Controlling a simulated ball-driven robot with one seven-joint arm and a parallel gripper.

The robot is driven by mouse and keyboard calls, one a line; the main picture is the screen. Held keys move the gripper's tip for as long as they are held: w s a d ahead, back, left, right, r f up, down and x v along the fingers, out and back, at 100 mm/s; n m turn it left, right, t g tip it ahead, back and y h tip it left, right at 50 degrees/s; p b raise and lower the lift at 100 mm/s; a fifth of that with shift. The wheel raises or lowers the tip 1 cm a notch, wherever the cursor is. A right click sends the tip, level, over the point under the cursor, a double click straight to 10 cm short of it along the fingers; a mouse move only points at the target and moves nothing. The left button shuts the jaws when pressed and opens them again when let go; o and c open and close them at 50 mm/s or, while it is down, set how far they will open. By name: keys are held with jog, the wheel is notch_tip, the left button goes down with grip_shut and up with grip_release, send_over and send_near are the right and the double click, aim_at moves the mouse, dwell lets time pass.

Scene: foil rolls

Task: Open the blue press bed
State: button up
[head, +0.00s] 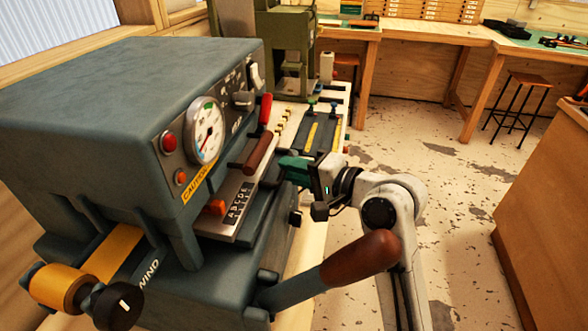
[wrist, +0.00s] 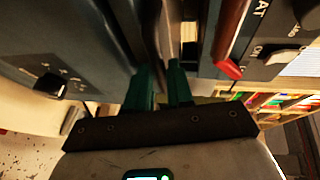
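The blue-grey press (head: 120,100) fills the left of the head view. Its lower bed block (head: 225,260) sits under the head, at the front. My gripper (head: 285,171), with green fingers, reaches in from the right at the gap between head and bed. In the wrist view my gripper (wrist: 160,68) has its two fingers a small distance apart, with the tips at a dark grey bar (wrist: 152,25) of the press. I cannot tell if they clamp it. A brown handle (head: 258,152) and a red-tipped lever (head: 265,112) are just above and left of the fingers.
A gauge (head: 205,130) and buttons are on the press face. A thick brown-gripped lever (head: 360,258) sticks out towards the right, below my arm. A yellow roll (head: 60,288) is at front left. A black tray (head: 310,130) is on the bench behind.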

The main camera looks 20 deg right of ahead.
grip_shut()
dwell(0.3)
jog(key=s+d+p, duration=0.6)
jog(key=s+d, duration=0.6)
jog(key=d, duration=0.5)
jog(key=shift+s+d, duration=0.2)
jog(key=shift+s, duration=0.2)
jog(key=shift+f, duration=0.1)
jog(key=shift+o, duration=2)
grip_release()
jog(key=v, duration=1)
jog(key=shift+s+d+b, duration=0.2)
jog(key=shift+s+b, duration=0.1)
jog(key=shift+b, duration=0.15)
